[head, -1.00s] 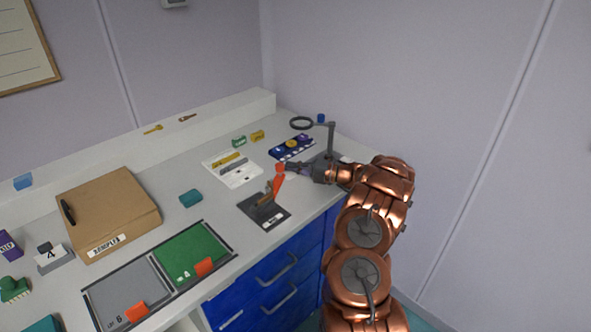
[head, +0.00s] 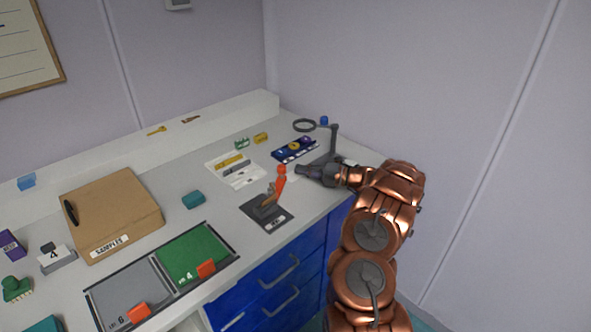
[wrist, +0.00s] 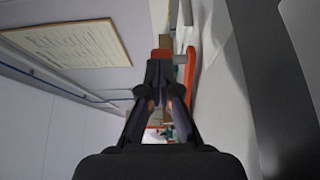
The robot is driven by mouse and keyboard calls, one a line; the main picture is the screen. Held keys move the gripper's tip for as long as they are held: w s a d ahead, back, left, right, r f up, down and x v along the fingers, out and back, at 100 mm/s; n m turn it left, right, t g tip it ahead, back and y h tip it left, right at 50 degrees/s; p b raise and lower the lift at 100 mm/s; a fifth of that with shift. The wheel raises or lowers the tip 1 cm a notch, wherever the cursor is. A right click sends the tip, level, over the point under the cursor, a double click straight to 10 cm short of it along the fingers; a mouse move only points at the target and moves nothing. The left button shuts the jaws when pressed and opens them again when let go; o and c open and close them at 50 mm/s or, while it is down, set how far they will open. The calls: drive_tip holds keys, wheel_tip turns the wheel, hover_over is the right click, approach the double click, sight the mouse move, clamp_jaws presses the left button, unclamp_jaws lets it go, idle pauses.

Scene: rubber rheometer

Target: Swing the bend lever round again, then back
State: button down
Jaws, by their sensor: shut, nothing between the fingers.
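The bend lever (head: 281,176) has an orange-red handle standing up from a dark base plate (head: 255,215) with a white label, near the bench's front edge. My gripper (head: 299,170) is just right of the handle's top, its fingers shut and empty. A small gap seems to separate them in the head view. In the wrist view, the closed fingertips (wrist: 161,64) point ahead, and the red lever (wrist: 191,72) shows close beside them on the right. Contact cannot be told there.
A magnifier ring (head: 304,125) on a dark stand and a blue rack (head: 294,150) are behind my gripper. A white plate (head: 222,178) with a yellow bar lies left of the rack. A teal block (head: 193,200) and a green tray (head: 190,252) lie farther left.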

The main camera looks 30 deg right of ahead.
drive_tip(key=v, duration=0.9)
drive_tip(key=shift+s+d, duration=0.1)
drive_tip(key=shift+d, duration=0.05)
idle(0.7)
